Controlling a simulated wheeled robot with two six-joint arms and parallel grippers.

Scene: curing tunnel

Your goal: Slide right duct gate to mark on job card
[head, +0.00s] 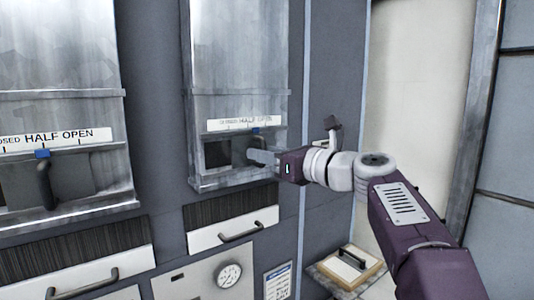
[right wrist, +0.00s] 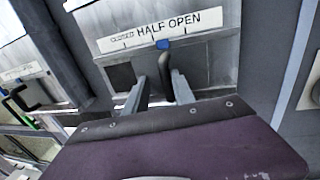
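The right duct gate's blue pointer (head: 257,130) sits under a white scale strip (head: 240,124) reading CLOSED, HALF, OPEN. In the right wrist view the pointer (right wrist: 163,44) is between the HALF and OPEN words, nearer HALF. The gate's dark handle (right wrist: 166,76) hangs below it. My right gripper (head: 262,157) is at the duct; in the right wrist view its fingers (right wrist: 158,88) stand on either side of the handle, with a gap on the left side. A small card with a blue header (head: 277,281) hangs on the wall, its text unreadable. My left gripper is out of view.
The left duct's gate has its own blue pointer (head: 42,153) under HALF and a dark handle. Below the ducts are drawers with bar handles (head: 241,232) and a round gauge (head: 229,275). A tray with a dark handle (head: 347,264) is at lower right.

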